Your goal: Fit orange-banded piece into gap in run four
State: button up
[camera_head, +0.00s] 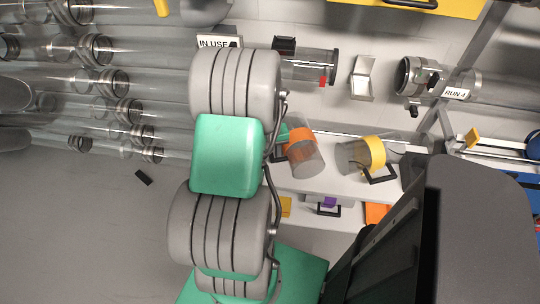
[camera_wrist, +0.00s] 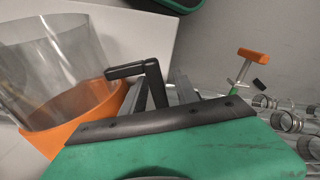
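The orange-banded piece, a short clear tube with an orange band (camera_head: 301,138), lies tilted over the pale shelf just right of my arm in the head view. In the wrist view its orange band (camera_wrist: 75,120) and clear tube fill the left side. My gripper (camera_head: 281,134) is right beside the band, mostly hidden behind my arm. A black angled bar stands at its end in the wrist view; whether the fingers are closed on a handle is unclear. The run four line has a clamp coupling (camera_head: 421,78) by the RUN 4 label (camera_head: 455,93), with open space to its left.
A clear tube end (camera_head: 309,66) with a red tab faces that space from the left, near an IN USE sign (camera_head: 217,42). A small white bracket (camera_head: 362,78) is between them. A yellow-banded piece (camera_head: 369,152) is right of the orange one. Glass tubes fill the left.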

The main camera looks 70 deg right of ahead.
notch_tip(320, 180, up, 12)
jog(key=shift+r+p, duration=0.15)
jog(key=shift+p, duration=0.35)
jog(key=shift+w+a+r, duration=0.1)
jog(key=shift+w, duration=0.1)
jog(key=w+a+r+n+t, duration=0.1)
jog(key=w+a+r+n, duration=0.15)
jog(key=w+a, duration=0.55)
jog(key=w+a+r+n, duration=0.2)
jog(key=w+a+n, duration=0.1)
jog(key=w+a, duration=0.55)
jog(key=a+r+n+t, duration=0.1)
jog(key=a+n, duration=0.5)
jog(key=a, duration=1.7)
notch_tip(320, 180, up, 10)
jog(key=w+t+p, duration=0.1)
jog(key=w+p, duration=0.1)
jog(key=p, duration=0.5)
jog(key=shift+d, duration=0.25)
